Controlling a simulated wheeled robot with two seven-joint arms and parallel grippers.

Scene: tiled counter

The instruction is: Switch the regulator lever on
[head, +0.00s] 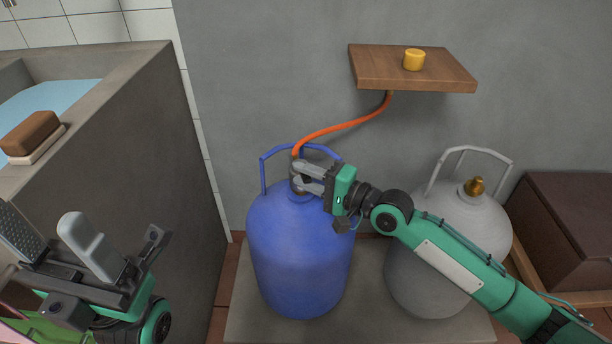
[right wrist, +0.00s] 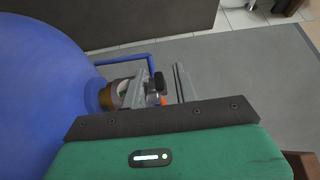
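The blue gas cylinder (head: 298,255) stands upright with a blue handle frame on top. A grey regulator (right wrist: 152,97) sits at its brass valve, with the orange hose (head: 345,125) rising from it. A small black lever (right wrist: 159,81) shows on the regulator in the right wrist view; its exact setting is unclear. My right gripper (head: 303,176) is at the regulator, with its fingers (right wrist: 160,88) apart on either side of the lever. Contact cannot be told. In the head view the gripper hides most of the regulator. My left gripper (head: 62,240) is open and empty at lower left.
A grey cylinder (head: 440,240) with a brass valve stands at right under my right arm. A wooden shelf (head: 385,68) holds a yellow object (head: 414,59). A brown brush or sponge (head: 30,133) lies on the left counter (head: 130,110). A brown box (head: 570,225) is at far right.

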